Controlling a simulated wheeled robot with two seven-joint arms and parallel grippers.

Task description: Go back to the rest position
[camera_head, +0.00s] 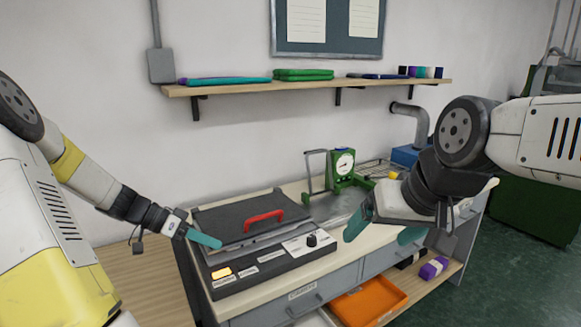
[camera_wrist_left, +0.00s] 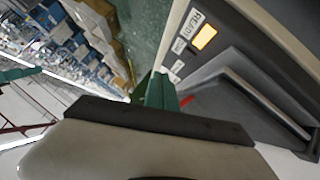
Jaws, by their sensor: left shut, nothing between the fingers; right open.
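My left gripper (camera_head: 204,239) has teal fingers and is shut and empty. It is in front of the left edge of the dark press with a red handle (camera_head: 263,219); I cannot tell whether they touch. The left wrist view shows the shut teal fingers (camera_wrist_left: 160,92) near the press's panel with the lit orange button (camera_wrist_left: 204,37). My right gripper (camera_head: 378,236) is open, its teal fingers apart, and nothing shows between them. It is over the right part of the workbench, in front of the green device with a dial (camera_head: 343,165).
The press has a front panel with a black knob (camera_head: 311,240). An orange tray (camera_head: 369,303) and a purple roll (camera_head: 433,268) are below the worktop. A wall shelf (camera_head: 320,86) holds folded cloths. A wooden surface (camera_head: 145,285) lies left of the bench.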

